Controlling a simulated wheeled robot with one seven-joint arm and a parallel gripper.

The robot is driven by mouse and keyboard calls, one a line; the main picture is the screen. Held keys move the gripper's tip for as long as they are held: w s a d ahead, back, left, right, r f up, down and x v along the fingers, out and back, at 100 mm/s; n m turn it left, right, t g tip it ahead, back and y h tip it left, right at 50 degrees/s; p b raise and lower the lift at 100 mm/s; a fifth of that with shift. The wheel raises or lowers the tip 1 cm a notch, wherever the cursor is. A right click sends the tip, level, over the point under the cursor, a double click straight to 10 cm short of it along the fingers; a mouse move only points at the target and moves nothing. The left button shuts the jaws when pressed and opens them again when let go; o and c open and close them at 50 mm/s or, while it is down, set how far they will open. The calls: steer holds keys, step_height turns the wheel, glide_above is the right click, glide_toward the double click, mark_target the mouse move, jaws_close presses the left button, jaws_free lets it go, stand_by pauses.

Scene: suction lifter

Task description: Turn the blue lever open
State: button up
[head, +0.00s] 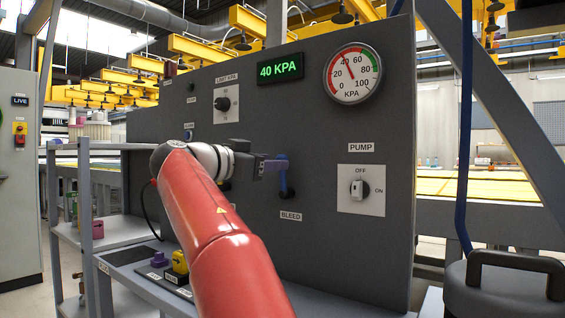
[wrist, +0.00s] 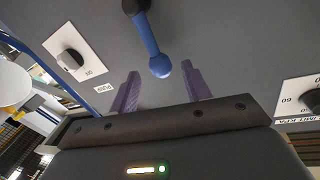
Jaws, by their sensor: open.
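In the wrist view the lever (wrist: 147,42) runs from a dark hub to a rounded blue knob. My gripper (head: 272,164) is close to the lever at its left in the head view. In the wrist view its two purple fingers (wrist: 160,84) are apart, with the knob just ahead of the gap between them. The gripper is open and empty. Whether a finger touches the lever, I cannot tell.
The pump switch (head: 358,188) is to the right, its pointer near OFF. A gauge (head: 352,73) and a green 40 KPA display (head: 280,69) are above. A limit knob (head: 223,103) is at upper left. A shelf with yellow and purple parts (head: 179,262) lies below my arm.

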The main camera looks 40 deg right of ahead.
mark_target(284, 177)
steer(key=d, duration=0.4)
steer(key=shift+w, duration=0.3)
jaws_close()
